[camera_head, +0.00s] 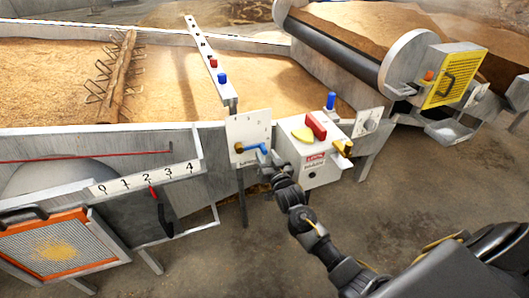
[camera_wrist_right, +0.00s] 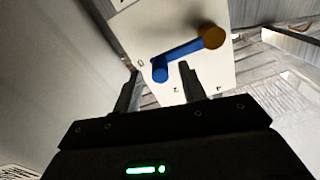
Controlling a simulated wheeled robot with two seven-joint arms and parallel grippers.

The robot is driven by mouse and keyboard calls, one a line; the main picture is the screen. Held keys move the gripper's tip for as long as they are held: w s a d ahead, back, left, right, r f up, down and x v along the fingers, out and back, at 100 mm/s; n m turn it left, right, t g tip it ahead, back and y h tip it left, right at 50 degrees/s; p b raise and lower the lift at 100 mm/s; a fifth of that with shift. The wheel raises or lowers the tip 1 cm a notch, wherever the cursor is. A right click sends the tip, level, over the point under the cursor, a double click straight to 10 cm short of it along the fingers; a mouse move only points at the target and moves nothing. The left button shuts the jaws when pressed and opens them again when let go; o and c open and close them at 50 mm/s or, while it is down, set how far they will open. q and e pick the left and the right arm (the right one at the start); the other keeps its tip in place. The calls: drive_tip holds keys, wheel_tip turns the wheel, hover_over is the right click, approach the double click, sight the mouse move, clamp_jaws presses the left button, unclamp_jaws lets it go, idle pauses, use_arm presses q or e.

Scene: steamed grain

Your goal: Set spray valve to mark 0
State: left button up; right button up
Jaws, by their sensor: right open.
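The spray valve is a white plate (camera_head: 246,128) with a blue lever (camera_head: 252,148) on a brass hub, at the middle of the head view. In the right wrist view, the plate (camera_wrist_right: 130,24) carries the marks 0, 2 and 4. The lever (camera_wrist_right: 186,51) runs from the brass hub (camera_wrist_right: 213,38) down-left to a blue knob (camera_wrist_right: 159,70), close to the 0 mark. My right gripper (camera_wrist_right: 157,82) is open, with one finger on each side of the knob. Contact cannot be told. It also shows at the lever in the head view (camera_head: 266,166). My left gripper is not in view.
A white box (camera_head: 322,165) with red and yellow handles stands just right of the valve. A separate 0-to-4 scale (camera_head: 143,180) with a red pointer is at the left. A grain bed (camera_head: 165,85) lies behind. The floor in front is open.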

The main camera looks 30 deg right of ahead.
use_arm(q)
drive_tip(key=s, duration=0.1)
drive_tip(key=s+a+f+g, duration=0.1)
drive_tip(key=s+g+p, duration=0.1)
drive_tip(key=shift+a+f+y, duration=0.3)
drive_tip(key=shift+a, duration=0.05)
use_arm(e)
drive_tip(key=s, duration=0.8)
drive_tip(key=shift+s+a, duration=0.2)
drive_tip(key=shift+a, duration=0.25)
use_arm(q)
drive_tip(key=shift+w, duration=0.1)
